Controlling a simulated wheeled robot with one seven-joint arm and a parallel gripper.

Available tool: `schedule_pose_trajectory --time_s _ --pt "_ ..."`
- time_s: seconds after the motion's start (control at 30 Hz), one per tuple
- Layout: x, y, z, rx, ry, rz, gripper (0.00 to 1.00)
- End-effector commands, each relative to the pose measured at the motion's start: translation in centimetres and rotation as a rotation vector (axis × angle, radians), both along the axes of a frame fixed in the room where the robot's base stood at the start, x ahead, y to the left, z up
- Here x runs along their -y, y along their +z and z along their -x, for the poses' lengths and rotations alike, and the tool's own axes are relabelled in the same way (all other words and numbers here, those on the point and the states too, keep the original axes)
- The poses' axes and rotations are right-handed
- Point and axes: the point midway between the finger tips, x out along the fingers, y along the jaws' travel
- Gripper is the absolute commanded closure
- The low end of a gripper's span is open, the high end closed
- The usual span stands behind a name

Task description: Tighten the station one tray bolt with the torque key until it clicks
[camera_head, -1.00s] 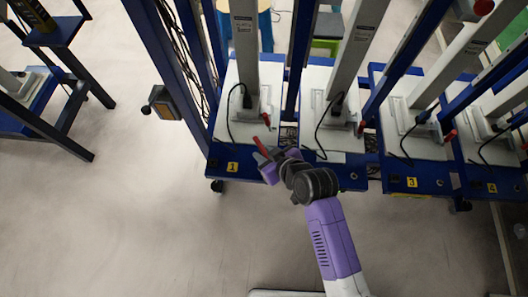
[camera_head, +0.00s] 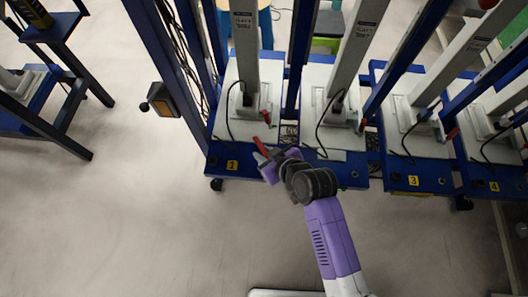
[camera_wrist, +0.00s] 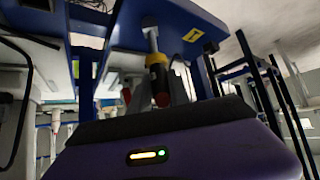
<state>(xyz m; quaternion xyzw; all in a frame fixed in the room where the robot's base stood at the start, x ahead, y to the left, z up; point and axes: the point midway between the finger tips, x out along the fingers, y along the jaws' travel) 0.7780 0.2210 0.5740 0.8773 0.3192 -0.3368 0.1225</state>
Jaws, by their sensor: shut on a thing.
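The torque key (camera_wrist: 158,75) shows in the wrist view as a yellow and black handle with a red end and a silver shaft. My gripper (camera_wrist: 158,92) is shut on its handle. The shaft reaches to the blue front edge of station one (camera_wrist: 180,20), beside a yellow label. The bolt is not distinct there, and I cannot tell how the key's tip sits on it. In the head view my gripper (camera_head: 261,152) is at the front edge of station one (camera_head: 215,160), right of its yellow number 1 label (camera_head: 232,165).
Stations with labels 3 (camera_head: 413,180) and 4 (camera_head: 493,186) stand to the right, with slanted blue and grey posts above. A control box (camera_head: 163,100) sticks out on the left. A separate blue frame (camera_head: 60,110) stands further left. The floor (camera_head: 120,220) in front is clear.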

Motion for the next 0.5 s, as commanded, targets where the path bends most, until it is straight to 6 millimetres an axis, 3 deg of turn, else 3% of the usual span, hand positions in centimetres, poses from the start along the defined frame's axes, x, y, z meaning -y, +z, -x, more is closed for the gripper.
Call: schedule_pose_trajectory --time_s 0.5 --pt "-0.06 -0.23 0.05 -0.002 -0.037 0.003 1.00"
